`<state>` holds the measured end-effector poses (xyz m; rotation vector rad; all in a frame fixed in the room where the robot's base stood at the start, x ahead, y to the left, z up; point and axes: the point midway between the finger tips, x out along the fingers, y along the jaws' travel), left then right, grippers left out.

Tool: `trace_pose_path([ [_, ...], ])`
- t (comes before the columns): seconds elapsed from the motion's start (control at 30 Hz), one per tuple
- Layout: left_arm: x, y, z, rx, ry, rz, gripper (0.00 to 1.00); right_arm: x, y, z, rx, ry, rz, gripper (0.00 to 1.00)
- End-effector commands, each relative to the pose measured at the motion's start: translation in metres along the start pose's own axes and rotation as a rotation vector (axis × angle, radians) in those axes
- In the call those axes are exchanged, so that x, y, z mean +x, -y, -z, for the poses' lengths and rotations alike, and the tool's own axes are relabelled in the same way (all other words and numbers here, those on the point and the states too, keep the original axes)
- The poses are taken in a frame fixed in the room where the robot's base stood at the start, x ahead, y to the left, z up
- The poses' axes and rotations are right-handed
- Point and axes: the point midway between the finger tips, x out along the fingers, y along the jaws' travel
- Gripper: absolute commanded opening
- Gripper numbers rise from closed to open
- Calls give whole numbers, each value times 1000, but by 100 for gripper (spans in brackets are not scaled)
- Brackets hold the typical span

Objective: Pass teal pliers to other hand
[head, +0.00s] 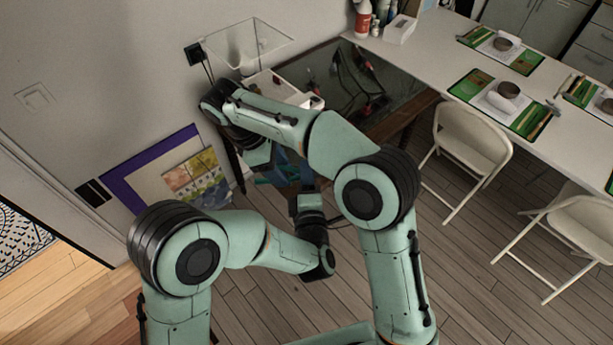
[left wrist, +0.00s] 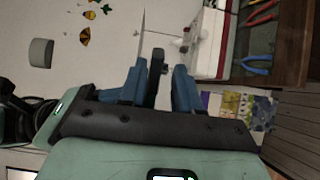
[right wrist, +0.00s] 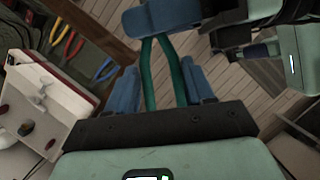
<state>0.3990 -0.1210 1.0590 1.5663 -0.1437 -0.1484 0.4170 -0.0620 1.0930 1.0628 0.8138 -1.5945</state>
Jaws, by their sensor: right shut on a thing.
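The teal pliers' two handles (right wrist: 177,75) show in the right wrist view, between the blue fingers of my right gripper (right wrist: 162,88), which is shut on them. The pliers' head end is hidden there behind a blue finger of my left gripper (right wrist: 160,18). In the left wrist view, my left gripper (left wrist: 161,88) has its fingers apart around a dark part, probably the pliers' head (left wrist: 155,68); a gap shows on its right side. In the head view both grippers meet low in front of the wall, and only small teal bits of the pliers (head: 264,182) show there.
A dark-topped table (head: 390,112) with other tools stands behind the arms. A white container (right wrist: 50,100) sits near my right gripper. A clear bin (head: 250,45) is at the wall. Folding chairs (head: 470,140) and a long white table (head: 440,50) are at right.

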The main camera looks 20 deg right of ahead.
Motion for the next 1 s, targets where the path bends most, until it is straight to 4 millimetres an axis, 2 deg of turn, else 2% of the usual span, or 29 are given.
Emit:
trace_pose_path([
  [0.03,0,0,0,0,0,0,14,0,0,0,0,0,0,18],
  [0.07,0,0,0,0,0,1,4,0,0,0,0,0,0,19],
  [0.1,0,0,0,0,0,2,0,0,0,0,0,0,-1,18],
  [0.17,0,1,0,1,1,3,0,-1,0,0,1,0,-1,18],
  [0.2,0,1,0,1,1,3,0,-1,0,0,1,0,-1,56],
  [0.3,0,1,0,1,1,3,0,-1,0,0,1,-1,-2,82],
  [0.67,0,0,0,0,0,0,0,-6,0,0,0,-2,-2,82],
  [1.0,0,0,0,-1,0,-1,0,-55,0,1,1,-3,-3,82],
])
